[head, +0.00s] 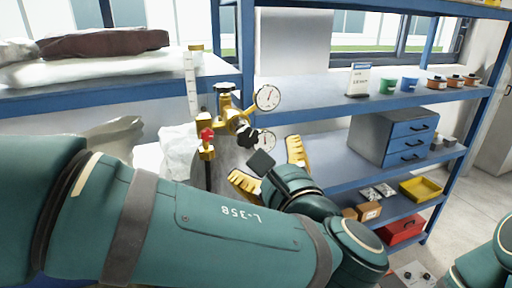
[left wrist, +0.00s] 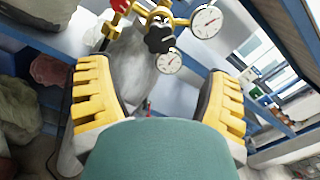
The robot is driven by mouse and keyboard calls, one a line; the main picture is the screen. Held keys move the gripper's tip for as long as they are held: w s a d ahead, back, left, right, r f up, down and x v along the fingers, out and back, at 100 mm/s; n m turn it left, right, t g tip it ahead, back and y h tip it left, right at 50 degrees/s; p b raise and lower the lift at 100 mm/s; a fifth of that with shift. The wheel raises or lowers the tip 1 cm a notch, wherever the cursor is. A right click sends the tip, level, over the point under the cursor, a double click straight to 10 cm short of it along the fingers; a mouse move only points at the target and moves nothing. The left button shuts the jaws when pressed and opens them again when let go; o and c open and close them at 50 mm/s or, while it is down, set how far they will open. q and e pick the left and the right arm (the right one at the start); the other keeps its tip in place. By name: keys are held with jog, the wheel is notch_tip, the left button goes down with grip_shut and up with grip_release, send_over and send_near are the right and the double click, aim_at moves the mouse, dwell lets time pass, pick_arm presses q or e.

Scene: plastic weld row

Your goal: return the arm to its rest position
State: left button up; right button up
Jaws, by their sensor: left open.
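My left arm reaches in from the left across the head view. Its gripper (head: 270,168) has yellow ridged fingers spread wide apart, with nothing held between them. The open fingers also frame the left wrist view (left wrist: 157,78). Beyond them stands a grey gas cylinder (left wrist: 128,68) with a brass regulator (head: 226,108) on top. The regulator carries two round white gauges (head: 268,97) and a red knob (head: 207,134). The gripper is close to the cylinder in the head view; whether they touch I cannot tell. My right gripper is out of view.
A blue shelf rack (head: 320,112) stands behind, holding a blue drawer cabinet (head: 408,140), cups and spools. A yellow bin (head: 422,188) and a red box (head: 400,230) sit lower. Sacks (head: 100,43) lie on the left shelf. Bare floor (head: 480,190) shows at right.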

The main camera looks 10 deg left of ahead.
pick_arm(q)
jog(key=shift+v, duration=1.05)
